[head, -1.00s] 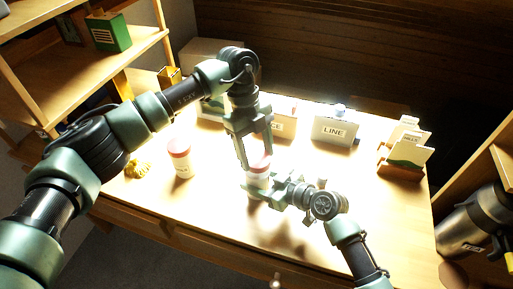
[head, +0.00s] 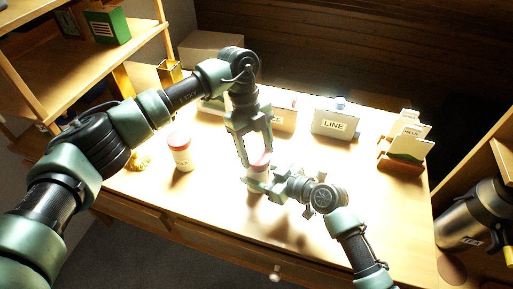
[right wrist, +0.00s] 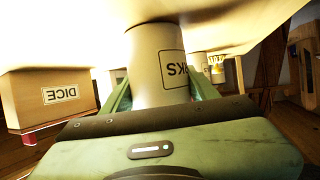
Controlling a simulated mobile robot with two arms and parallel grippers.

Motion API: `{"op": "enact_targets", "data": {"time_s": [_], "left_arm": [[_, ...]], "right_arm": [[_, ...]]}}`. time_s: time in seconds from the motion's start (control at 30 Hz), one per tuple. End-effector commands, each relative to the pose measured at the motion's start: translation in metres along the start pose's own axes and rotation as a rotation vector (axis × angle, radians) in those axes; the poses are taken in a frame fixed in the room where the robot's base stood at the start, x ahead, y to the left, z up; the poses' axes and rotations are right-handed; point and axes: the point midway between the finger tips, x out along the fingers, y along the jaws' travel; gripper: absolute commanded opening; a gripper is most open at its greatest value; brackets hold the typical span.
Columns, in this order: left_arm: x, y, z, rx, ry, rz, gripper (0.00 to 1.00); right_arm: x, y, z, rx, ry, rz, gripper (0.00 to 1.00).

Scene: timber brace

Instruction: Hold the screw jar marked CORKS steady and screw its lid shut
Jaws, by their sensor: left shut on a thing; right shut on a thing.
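The screw jar marked CORKS (head: 256,173) is a small white jar with a reddish lid (head: 260,158), standing over the bright table. My left gripper (head: 256,157) comes down from above and is shut on the lid. My right gripper (head: 258,184) comes from the right and is shut around the jar's body. In the right wrist view the pale jar (right wrist: 155,65) sits between the green fingers, with part of its label, "KS", showing upside down. The fingers hide much of the jar in the head view, and I cannot tell how far the lid is turned.
A similar white jar with a red lid (head: 180,152) stands to the left, beside a yellow item (head: 140,161). A LINE box (head: 336,124) and other boxes stand along the back. A card holder (head: 402,164) is at the right. The table's front right is clear.

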Motion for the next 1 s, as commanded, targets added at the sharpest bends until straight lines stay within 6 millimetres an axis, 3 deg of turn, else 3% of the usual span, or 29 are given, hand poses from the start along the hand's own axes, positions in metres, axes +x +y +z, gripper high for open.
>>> {"op": "enact_targets", "data": {"time_s": [1.0], "left_arm": [[0.011, 0.0, 0.003, 0.01, -0.001, 0.003, 0.23]], "right_arm": [[0.0, 0.0, 0.0, 0.0, 0.0, 0.0, 0.0]]}}
